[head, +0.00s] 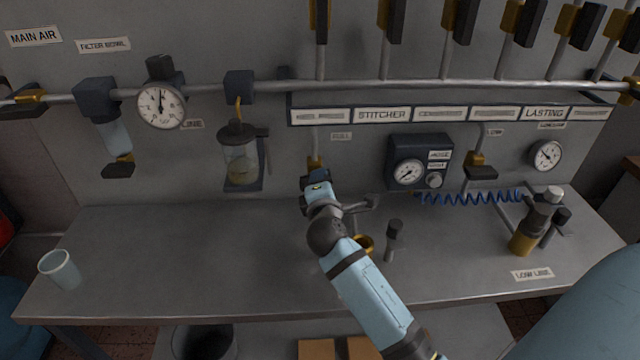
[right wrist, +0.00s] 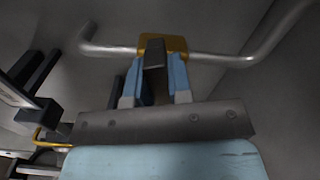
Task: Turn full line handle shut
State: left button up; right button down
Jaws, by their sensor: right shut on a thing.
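The full line valve is a brass body (head: 314,161) on a grey vertical pipe, beside a small blurred label (head: 341,136) that seems to read "FULL". My right gripper (head: 316,180) has come up to it from below and hides most of the handle in the head view. In the right wrist view, my right gripper (right wrist: 154,85) has its two blue fingers on either side of the dark handle (right wrist: 153,54). The handle lies in front of the brass body (right wrist: 177,43) on the bent pipe. My left gripper is in neither view.
A similar low line valve (head: 480,168) hangs to the right, past a dark regulator box (head: 407,160). A glass oiler (head: 240,160) is on the left. On the bench (head: 150,260) stand a cup (head: 60,269) and a brass-and-black tool (head: 533,225).

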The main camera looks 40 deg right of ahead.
jog(key=shift+f+m+b, duration=0.2)
jog(key=shift+m+b, duration=0.3)
jog(key=shift+m, duration=1.1)
jog(key=c, duration=1)
grip_release()
jog(key=shift+c, duration=0.2)
